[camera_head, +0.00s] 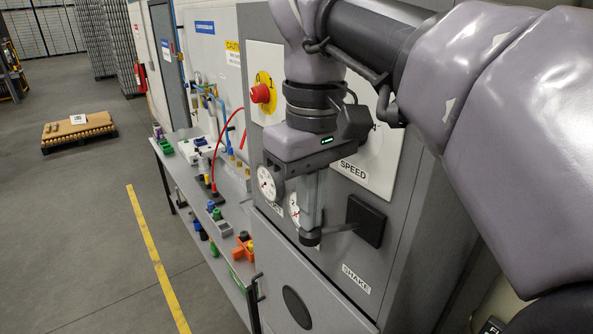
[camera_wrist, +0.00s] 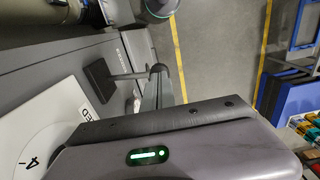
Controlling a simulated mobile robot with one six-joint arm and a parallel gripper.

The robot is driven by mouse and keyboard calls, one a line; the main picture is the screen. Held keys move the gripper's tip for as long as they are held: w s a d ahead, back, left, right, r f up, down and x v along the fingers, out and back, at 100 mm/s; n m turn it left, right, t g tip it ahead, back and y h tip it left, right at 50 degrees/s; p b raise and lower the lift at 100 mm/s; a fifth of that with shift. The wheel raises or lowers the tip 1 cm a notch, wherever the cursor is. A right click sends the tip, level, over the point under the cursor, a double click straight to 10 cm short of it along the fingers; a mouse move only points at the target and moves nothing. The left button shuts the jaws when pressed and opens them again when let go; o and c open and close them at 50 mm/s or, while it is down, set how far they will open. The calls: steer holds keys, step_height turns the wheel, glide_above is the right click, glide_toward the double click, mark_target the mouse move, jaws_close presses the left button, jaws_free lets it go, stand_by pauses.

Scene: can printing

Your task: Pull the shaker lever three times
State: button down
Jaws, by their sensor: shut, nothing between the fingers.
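The shaker lever (camera_head: 341,228) is a thin grey rod that comes out of a black square plate (camera_head: 367,222) on the grey machine's front panel, above the SHAKE label (camera_head: 356,279). A dark round knob (camera_head: 310,239) is at its free end. The lever also shows in the wrist view (camera_wrist: 128,76), running from its plate to the knob. My gripper (camera_head: 311,222) is shut and empty, pointing down, with its fingertips right at the knob. I cannot tell whether they touch it.
Gauges (camera_head: 267,183), a red emergency button (camera_head: 260,93) and a SPEED label (camera_head: 353,172) are on the panel. A grey bench (camera_head: 190,205) with small coloured parts stands at the left.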

stand_by(0.3)
steer(key=shift+s+a+f+t+h+b, duration=0.3)
steer(key=shift+a+f+t+h+b, duration=0.15)
steer(key=shift+f+h, duration=0.2)
step_height(320, 180, down, 9)
steer(key=s+a+t+h+b, duration=0.1)
steer(key=t+h+b, duration=0.2)
steer(key=h, duration=0.2)
steer(key=shift+a+f, duration=0.2)
steer(key=shift+a, duration=0.1)
steer(key=shift+s+f+t, duration=0.1)
steer(key=shift+s+t, duration=0.05)
steer(key=shift+t, duration=0.1)
